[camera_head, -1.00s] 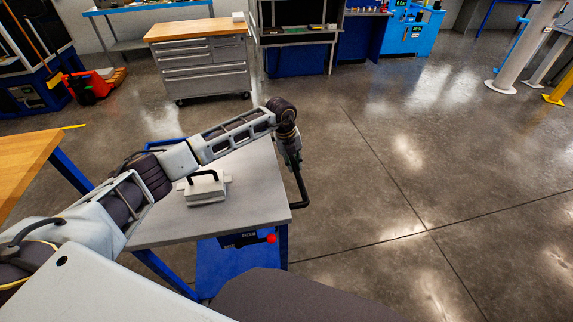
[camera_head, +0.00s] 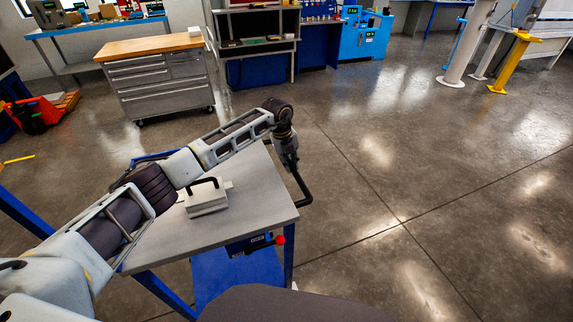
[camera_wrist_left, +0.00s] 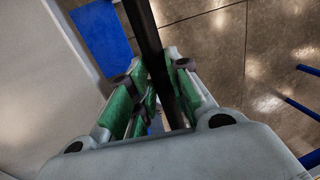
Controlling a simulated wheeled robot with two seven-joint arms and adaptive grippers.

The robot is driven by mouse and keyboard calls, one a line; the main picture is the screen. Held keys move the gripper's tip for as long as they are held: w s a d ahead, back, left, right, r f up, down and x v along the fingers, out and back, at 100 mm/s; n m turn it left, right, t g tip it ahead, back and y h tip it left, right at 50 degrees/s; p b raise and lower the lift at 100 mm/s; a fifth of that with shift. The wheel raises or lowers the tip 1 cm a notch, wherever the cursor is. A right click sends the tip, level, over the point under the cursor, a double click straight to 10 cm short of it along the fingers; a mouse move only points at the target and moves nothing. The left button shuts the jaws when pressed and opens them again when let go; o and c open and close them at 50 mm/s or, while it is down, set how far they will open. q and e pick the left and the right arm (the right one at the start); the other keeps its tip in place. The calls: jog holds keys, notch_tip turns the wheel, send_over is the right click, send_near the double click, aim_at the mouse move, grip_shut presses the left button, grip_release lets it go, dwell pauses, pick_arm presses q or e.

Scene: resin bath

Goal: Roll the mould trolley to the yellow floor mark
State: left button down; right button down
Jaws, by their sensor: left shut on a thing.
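The mould trolley (camera_head: 250,200) stands in front of me in the head view, with a grey top, blue legs and a blue lower shelf (camera_head: 240,275). A pale mould block with a black handle (camera_head: 207,202) sits on its top. My left gripper (camera_head: 292,163) is at the trolley's far right corner, shut on the dark push handle (camera_head: 304,188). In the left wrist view, the handle bar (camera_wrist_left: 147,30) runs between the green-padded fingers. A short yellow strip (camera_head: 20,159) lies on the floor at the far left. My right gripper is not in view.
A drawer cabinet with a wooden top (camera_head: 160,85) stands behind the trolley. A red pallet truck (camera_head: 35,112) is at the left. A white column (camera_head: 467,45) and a yellow stand (camera_head: 508,62) are at the back right. The floor right of the trolley is clear.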

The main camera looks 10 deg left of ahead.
pick_arm(q)
jog(key=shift+w+r, duration=0.1)
jog(key=shift+r, duration=0.05)
jog(key=c, duration=1.3)
grip_release()
jog(key=shift+s+a+r, duration=0.25)
jog(key=shift+a+r, duration=0.1)
jog(key=shift+r, duration=1.6)
jog(key=shift+s+a+r, duration=0.2)
jog(key=shift+a+r, duration=0.15)
jog(key=shift+r, duration=1.55)
jog(key=shift+s+a+r, duration=0.25)
jog(key=shift+a+r, duration=0.1)
jog(key=shift+r, duration=1.6)
